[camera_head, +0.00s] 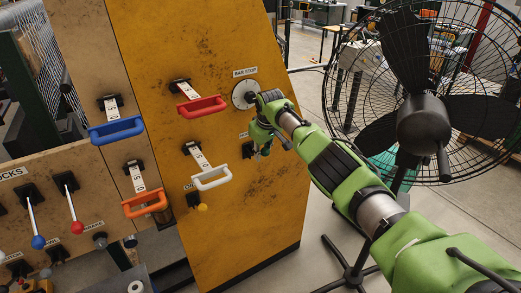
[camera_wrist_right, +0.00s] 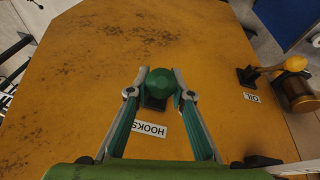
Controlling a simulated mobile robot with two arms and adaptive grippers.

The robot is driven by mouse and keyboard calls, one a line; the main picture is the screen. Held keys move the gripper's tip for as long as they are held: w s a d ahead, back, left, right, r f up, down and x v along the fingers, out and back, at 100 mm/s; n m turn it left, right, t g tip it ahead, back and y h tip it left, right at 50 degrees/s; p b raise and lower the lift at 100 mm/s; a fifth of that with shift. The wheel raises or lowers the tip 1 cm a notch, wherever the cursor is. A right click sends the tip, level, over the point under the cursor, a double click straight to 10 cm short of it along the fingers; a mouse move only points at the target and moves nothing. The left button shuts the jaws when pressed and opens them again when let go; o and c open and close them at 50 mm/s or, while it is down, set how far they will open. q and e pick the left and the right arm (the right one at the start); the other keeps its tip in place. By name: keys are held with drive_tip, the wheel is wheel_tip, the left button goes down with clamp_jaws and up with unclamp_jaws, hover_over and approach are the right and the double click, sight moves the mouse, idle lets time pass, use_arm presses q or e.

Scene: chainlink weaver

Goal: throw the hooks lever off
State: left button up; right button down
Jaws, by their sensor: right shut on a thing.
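The hooks lever's green knob (camera_wrist_right: 160,82) sits between the fingertips of my right gripper (camera_wrist_right: 160,88) in the right wrist view. The fingers are shut on it from both sides. A black base shows just below the knob, and a white label reading HOOKS (camera_wrist_right: 149,130) is on the yellow panel beside it. The lever's shaft is hidden behind the knob. In the head view my right gripper (camera_head: 262,143) is at the right part of the panel, below the BAR STOP label, and mostly covers the lever. My left gripper is not in view.
The yellow panel (camera_head: 150,50) also carries a red handle (camera_head: 202,107), a white handle (camera_head: 211,179) and a small yellow-knobbed lever (camera_head: 202,207); the wrist view labels it OIL. Blue (camera_head: 116,130) and orange (camera_head: 144,203) handles are further left. A large caged fan (camera_head: 424,125) stands right, behind my arm.

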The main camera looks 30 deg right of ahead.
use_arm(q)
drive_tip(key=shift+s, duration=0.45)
use_arm(e)
drive_tip(key=c, duration=1.8)
unclamp_jaws()
drive_tip(key=shift+o, duration=0.2)
drive_tip(key=shift+r, duration=0.1)
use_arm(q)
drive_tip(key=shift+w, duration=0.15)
use_arm(e)
drive_tip(key=v, duration=1.1)
drive_tip(key=shift+r, duration=0.4)
drive_tip(key=shift+a+f, duration=0.1)
